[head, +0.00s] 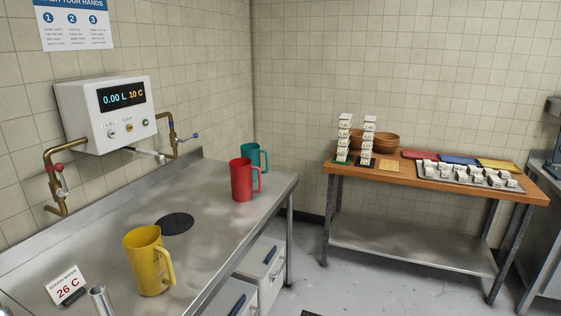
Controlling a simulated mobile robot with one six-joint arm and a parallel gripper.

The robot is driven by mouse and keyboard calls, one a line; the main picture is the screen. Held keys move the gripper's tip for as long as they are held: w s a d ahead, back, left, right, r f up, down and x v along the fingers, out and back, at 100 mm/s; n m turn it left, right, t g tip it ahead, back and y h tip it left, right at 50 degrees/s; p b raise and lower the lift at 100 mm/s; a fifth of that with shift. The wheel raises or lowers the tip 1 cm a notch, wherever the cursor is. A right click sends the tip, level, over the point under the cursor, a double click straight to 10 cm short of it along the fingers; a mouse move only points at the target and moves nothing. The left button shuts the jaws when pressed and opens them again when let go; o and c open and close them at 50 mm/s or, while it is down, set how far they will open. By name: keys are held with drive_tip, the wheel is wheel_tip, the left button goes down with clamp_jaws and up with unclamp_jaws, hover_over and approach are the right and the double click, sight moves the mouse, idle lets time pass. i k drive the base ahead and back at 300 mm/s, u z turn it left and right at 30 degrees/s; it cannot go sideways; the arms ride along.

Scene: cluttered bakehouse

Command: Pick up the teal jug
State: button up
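The teal jug (250,150) stands upright at the far end of the steel counter (205,215), near the wall corner, with its handle toward the right. The red jug (241,182) stands in front of it and hides its lower part. I cannot tell whether the two jugs touch. A yellow jug (146,262) stands nearer, its handle also on the right. My gripper is not in view.
A water meter box (105,113) with brass pipes hangs on the left wall above the counter. A temperature sign (67,285) and a metal cylinder (101,299) are at the near left. A wooden-topped table (535,190) stands at the back right. Floor shows between them.

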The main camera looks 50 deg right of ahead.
sight(252, 151)
drive_tip(key=u, duration=0.3)
drive_tip(key=k, duration=0.15)
drive_tip(key=z, duration=1.6)
drive_tip(key=k, duration=0.9)
drive_tip(key=u, duration=0.15)
drive_tip(key=i, duration=0.75)
